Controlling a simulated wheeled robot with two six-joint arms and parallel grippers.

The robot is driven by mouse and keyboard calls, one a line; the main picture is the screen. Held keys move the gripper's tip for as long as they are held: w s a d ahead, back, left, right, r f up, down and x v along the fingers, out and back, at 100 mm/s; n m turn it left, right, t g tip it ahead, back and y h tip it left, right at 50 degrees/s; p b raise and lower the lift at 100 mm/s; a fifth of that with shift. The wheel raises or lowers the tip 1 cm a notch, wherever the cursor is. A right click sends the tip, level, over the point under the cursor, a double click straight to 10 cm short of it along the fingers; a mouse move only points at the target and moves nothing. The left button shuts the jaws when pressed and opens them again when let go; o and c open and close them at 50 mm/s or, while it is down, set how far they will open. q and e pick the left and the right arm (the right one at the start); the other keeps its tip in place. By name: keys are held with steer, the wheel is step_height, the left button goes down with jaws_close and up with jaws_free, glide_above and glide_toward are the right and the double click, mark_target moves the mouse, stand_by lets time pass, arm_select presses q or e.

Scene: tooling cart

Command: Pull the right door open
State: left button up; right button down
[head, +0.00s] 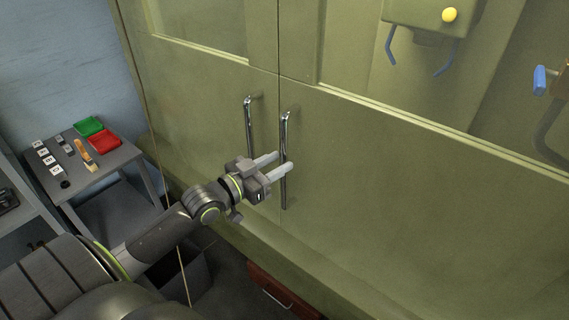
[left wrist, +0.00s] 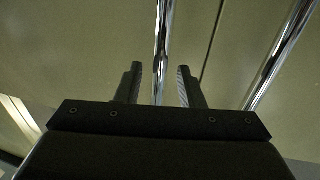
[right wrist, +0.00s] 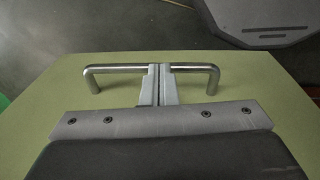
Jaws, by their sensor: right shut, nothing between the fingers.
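The tall olive-green cabinet has two doors, both shut flush in the head view. The right door (head: 400,190) has a vertical chrome handle (head: 284,195), and the left door (head: 200,95) has a matching one (head: 248,122). My left gripper (head: 284,161) is at the right door's handle, its near finger hiding part of the bar. In the left wrist view that handle (left wrist: 161,45) stands between the spread fingers (left wrist: 158,85), with gaps beside it. My right gripper (right wrist: 158,70) is shut at a metal bar handle (right wrist: 112,68) on a green panel, seen only in the right wrist view.
A reddish-brown box (head: 275,293) is low by the cabinet.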

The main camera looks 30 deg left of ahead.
arm_select(q)
steer(key=shift+x, duration=1.45)
jaws_close()
